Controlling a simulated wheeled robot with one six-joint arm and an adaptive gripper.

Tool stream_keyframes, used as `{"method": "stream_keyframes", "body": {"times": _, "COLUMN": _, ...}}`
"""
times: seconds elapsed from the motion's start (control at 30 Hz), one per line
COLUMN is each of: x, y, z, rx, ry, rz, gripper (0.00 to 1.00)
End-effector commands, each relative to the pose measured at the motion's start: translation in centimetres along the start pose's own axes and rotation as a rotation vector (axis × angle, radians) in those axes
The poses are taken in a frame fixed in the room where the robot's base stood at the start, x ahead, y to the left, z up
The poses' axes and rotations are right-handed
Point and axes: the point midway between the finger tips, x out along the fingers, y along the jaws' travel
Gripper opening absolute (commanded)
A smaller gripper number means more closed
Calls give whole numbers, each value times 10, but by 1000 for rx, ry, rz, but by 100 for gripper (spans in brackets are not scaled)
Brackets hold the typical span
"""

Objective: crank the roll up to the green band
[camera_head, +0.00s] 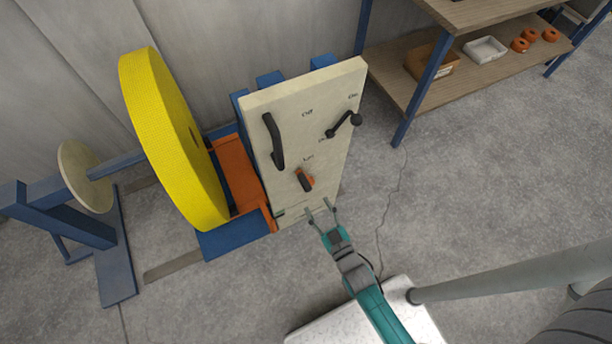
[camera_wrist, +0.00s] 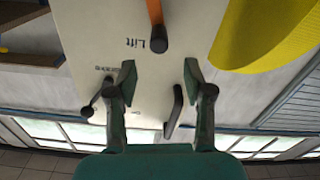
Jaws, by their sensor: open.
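The big yellow roll (camera_head: 165,140) stands upright on its stand at the left. A cream panel (camera_head: 290,110) stands beside it, with a small crank (camera_head: 304,181) near the "Lift" label, orange with a black knob. A small green mark (camera_head: 281,212) shows at the panel's lower left edge; I cannot tell if it is the band. My gripper (camera_head: 318,208) is open and empty, just below the crank in the head view. In the wrist view, the black crank knob (camera_wrist: 159,41) lies ahead of my gripper (camera_wrist: 159,73), roughly centred between its fingers and apart from them.
A black bar handle (camera_head: 273,142) and a black lever (camera_head: 344,124) stick out higher on the panel. An orange bracket (camera_head: 238,172) and blue frame sit between roll and panel. A wooden shelf (camera_head: 470,85) stands at the back right.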

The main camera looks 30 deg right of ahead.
Motion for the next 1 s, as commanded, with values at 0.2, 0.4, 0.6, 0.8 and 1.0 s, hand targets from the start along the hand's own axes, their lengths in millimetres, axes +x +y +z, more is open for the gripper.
{"method": "stream_keyframes", "body": {"times": 0.2, "x": 17, "y": 0, "z": 2, "rx": -6, "ry": 9, "rz": 1, "gripper": 52}}
{"method": "stream_keyframes", "body": {"times": 0.4, "x": 45, "y": 0, "z": 2, "rx": -6, "ry": 9, "rz": 1, "gripper": 52}}
{"method": "stream_keyframes", "body": {"times": 0.6, "x": 81, "y": 0, "z": 1, "rx": -6, "ry": 9, "rz": 1, "gripper": 52}}
{"method": "stream_keyframes", "body": {"times": 0.8, "x": 106, "y": 0, "z": 2, "rx": -5, "ry": 7, "rz": 1, "gripper": 52}}
{"method": "stream_keyframes", "body": {"times": 1.0, "x": 116, "y": 0, "z": 2, "rx": -5, "ry": 6, "rz": 1, "gripper": 52}}
